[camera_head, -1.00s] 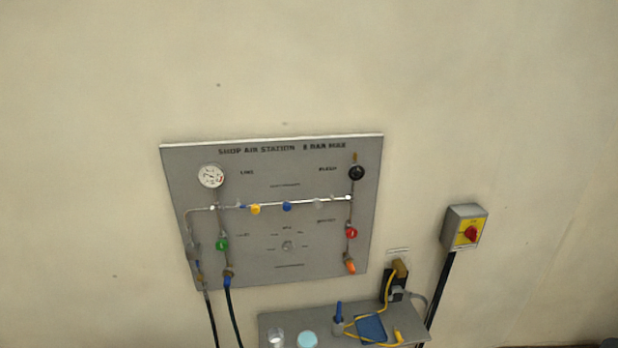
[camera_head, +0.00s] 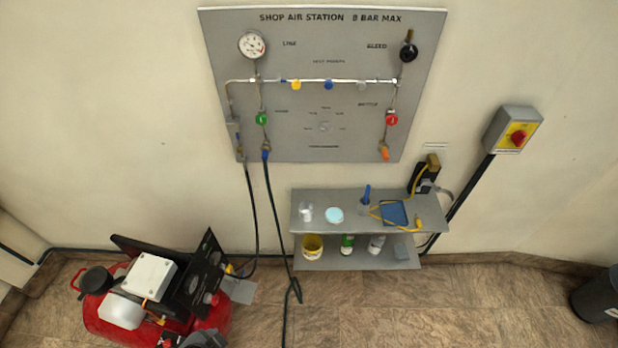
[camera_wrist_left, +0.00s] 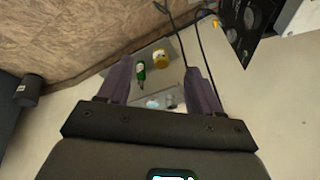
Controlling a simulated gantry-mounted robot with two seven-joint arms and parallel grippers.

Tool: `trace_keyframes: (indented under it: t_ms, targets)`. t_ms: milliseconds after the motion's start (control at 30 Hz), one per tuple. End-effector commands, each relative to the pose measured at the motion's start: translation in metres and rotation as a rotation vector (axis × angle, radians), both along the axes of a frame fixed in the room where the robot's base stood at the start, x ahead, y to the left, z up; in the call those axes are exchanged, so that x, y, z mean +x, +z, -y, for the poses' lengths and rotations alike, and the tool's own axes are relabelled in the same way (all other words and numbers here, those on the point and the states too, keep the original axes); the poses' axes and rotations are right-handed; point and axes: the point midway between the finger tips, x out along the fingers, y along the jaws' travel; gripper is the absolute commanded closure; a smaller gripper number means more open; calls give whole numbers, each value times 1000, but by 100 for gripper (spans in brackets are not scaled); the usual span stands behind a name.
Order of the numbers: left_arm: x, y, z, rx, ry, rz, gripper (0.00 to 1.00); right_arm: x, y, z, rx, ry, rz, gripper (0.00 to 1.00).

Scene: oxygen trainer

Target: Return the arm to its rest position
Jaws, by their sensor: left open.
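My left gripper (camera_wrist_left: 158,66) shows only in the left wrist view. Its two dark fingers are apart with nothing between them. Beyond the fingers, the grey shelf (camera_wrist_left: 172,48) shows with a green bottle (camera_wrist_left: 141,72) and a yellow tub (camera_wrist_left: 160,58), at a distance from the gripper. Neither of my grippers can be made out in the head view. My right gripper is not in view.
The grey air station panel (camera_head: 350,140) hangs on the wall above a two-level shelf (camera_head: 300,205). A red compressor (camera_head: 105,325) stands on the floor at left. Hoses (camera_head: 252,205) hang down between. A switch box (camera_head: 500,128) and dark bin (camera_head: 597,300) are at right.

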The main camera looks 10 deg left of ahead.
Motion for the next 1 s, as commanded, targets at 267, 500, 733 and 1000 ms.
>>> trace_keyframes:
  t_ms: [267,500,733,1000]
  targets:
    - [-15,33,2,-126,369,-82,35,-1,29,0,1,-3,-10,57]
    - [-15,98,3,-126,365,-81,35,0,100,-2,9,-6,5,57]
    - [-15,145,3,-126,365,-81,35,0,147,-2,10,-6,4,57]
    - [-15,159,3,-125,364,-81,35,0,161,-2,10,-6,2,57]
